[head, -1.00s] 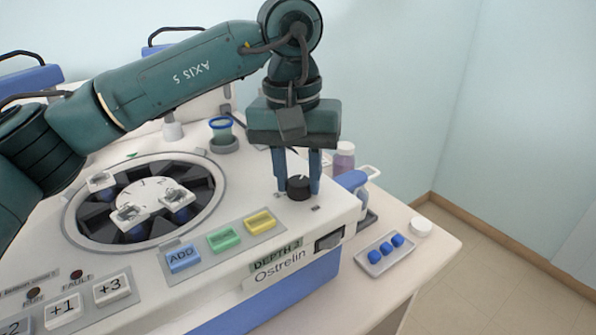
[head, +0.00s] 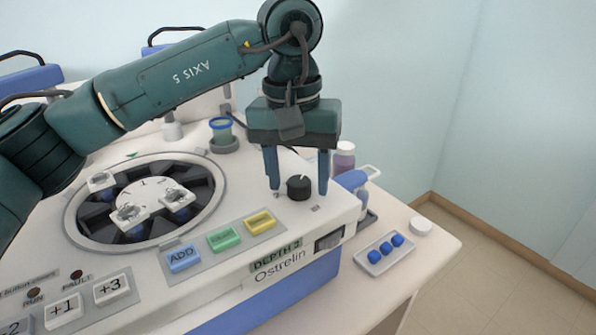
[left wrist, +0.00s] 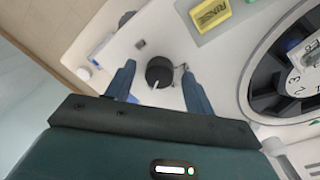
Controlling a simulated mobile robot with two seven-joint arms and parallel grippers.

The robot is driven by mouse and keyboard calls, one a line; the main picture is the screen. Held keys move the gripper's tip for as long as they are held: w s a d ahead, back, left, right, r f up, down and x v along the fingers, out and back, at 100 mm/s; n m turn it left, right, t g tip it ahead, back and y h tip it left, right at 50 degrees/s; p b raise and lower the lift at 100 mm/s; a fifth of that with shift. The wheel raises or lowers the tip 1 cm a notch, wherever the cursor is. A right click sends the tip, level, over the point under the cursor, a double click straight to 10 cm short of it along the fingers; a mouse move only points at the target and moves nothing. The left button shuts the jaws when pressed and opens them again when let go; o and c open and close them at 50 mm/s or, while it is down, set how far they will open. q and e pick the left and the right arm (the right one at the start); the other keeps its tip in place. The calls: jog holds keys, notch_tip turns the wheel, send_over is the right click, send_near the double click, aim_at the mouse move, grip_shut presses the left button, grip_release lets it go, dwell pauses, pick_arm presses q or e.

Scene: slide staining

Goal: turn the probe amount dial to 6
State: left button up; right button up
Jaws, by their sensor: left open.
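The black dial (head: 299,188) stands on the white top of the staining machine (head: 235,232), near its right front corner. It carries a white pointer mark. It also shows in the left wrist view (left wrist: 160,75). My left gripper (head: 297,190) points down over the dial, open, with one blue finger on each side and a gap to the knob on both sides. In the left wrist view, its fingers (left wrist: 159,66) straddle the dial. A green label (head: 275,255) on the front edge reads DEPTH with a digit that looks like 2. My right gripper is not in view.
Yellow (head: 259,222), green (head: 223,239) and blue ADD (head: 183,258) buttons lie left of the dial. The round carousel (head: 75,215) is further left. A tray (head: 372,268) with blue caps and a white lid (head: 420,226) sit to the right.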

aim_at(293, 180)
pick_arm(q)
notch_tip(293, 180, up, 13)
jog(key=shift+a+p, duration=0.35)
dwell(0.3)
